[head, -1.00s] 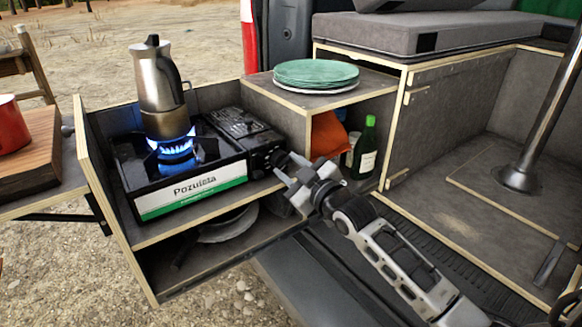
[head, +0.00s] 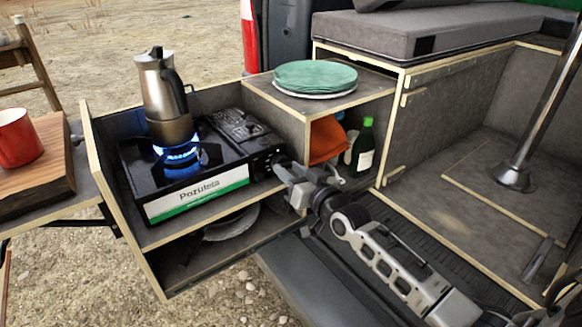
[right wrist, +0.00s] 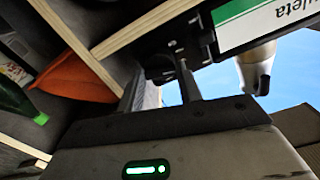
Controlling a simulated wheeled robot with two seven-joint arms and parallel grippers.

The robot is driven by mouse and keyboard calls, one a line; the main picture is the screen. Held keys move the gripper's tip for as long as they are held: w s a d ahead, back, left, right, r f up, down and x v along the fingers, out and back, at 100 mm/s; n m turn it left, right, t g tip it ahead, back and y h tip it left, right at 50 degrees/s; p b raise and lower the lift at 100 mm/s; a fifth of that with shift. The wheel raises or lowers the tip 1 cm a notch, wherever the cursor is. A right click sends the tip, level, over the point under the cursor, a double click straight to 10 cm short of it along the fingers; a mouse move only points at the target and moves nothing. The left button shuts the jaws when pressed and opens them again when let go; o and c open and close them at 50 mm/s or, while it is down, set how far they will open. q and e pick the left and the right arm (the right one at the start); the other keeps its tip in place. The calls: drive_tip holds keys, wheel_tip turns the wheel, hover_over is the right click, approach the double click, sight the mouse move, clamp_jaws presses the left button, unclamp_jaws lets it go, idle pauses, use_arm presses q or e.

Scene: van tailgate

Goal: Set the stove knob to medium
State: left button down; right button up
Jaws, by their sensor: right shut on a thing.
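The black camp stove (head: 225,128) with a white and green front label stands on the upper shelf of the pull-out box. A blue flame (head: 181,158) burns under a metal moka pot (head: 165,98). My right gripper (head: 280,166) is at the right end of the stove front, where the knob sits. It is shut on the knob, which its fingers mostly hide. In the right wrist view, the two fingers (right wrist: 171,85) reach to the dark stove end beside the label (right wrist: 262,22). My left gripper is not in view.
Green plates (head: 315,76) rest on the box top, right of the stove. An orange bag (head: 326,140) and a green bottle (head: 363,146) stand in the cubby beside my right gripper. A red mug (head: 18,138) sits on a wooden board at the left.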

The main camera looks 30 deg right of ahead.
drive_tip(key=shift+m, duration=0.7)
drive_tip(key=o, duration=1)
drive_tip(key=s+d+p, duration=0.1)
drive_tip(key=s+d, duration=0.1)
drive_tip(key=s, duration=1.3)
drive_tip(key=shift+s, duration=0.4)
drive_tip(key=shift+f, duration=0.1)
